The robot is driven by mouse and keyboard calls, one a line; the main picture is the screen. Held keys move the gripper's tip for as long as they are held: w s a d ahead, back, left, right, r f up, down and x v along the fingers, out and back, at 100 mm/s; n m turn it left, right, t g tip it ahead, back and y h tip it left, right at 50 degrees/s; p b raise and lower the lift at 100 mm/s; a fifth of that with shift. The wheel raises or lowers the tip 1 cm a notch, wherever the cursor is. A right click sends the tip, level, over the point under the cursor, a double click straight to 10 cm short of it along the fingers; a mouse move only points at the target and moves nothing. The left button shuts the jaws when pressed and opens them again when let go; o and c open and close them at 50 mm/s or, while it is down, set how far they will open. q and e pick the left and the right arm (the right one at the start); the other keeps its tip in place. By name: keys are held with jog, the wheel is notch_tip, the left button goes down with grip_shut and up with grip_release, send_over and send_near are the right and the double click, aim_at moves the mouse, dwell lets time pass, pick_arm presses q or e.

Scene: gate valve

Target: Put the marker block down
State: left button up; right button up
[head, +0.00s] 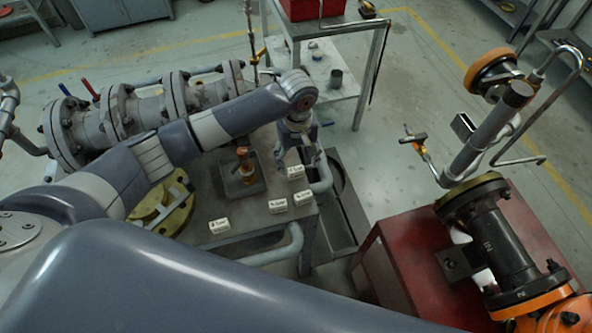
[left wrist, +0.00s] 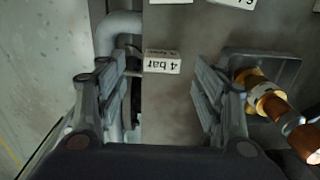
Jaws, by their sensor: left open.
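Several white marker blocks with printed labels sit on the grey bench (head: 260,229). The one nearest my left gripper (head: 299,157) is a small white block (head: 296,172) close to the bench's right edge. In the left wrist view this block reads "4 bar" (left wrist: 162,62) and rests between and beyond the fingertips of my left gripper (left wrist: 158,80). The fingers are open and spread wide, with clear gaps to the block on both sides. Other blocks (head: 278,205), (head: 303,197) and (head: 219,226) stand nearer the front. My right gripper is not in view.
A grey tray (head: 259,187) with a brass and copper fitting (head: 245,167) stands left of the gripper; the fitting (left wrist: 265,100) is close to the right finger in the left wrist view. A pipe (head: 323,175) runs beside the bench edge. A large flanged pipe (head: 145,110) lies behind.

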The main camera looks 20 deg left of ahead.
aim_at(296, 169)
pick_arm(q)
notch_tip(296, 169, down, 4)
jog(key=shift+a+f+p, duration=0.1)
jog(key=shift+a+p, duration=0.05)
jog(key=shift+p, duration=0.45)
jog(key=shift+f, duration=0.6)
jog(key=c, duration=1)
jog(key=shift+c, duration=0.2)
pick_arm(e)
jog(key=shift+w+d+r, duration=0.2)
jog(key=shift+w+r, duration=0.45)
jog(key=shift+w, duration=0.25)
pick_arm(q)
jog(key=shift+r, duration=0.15)
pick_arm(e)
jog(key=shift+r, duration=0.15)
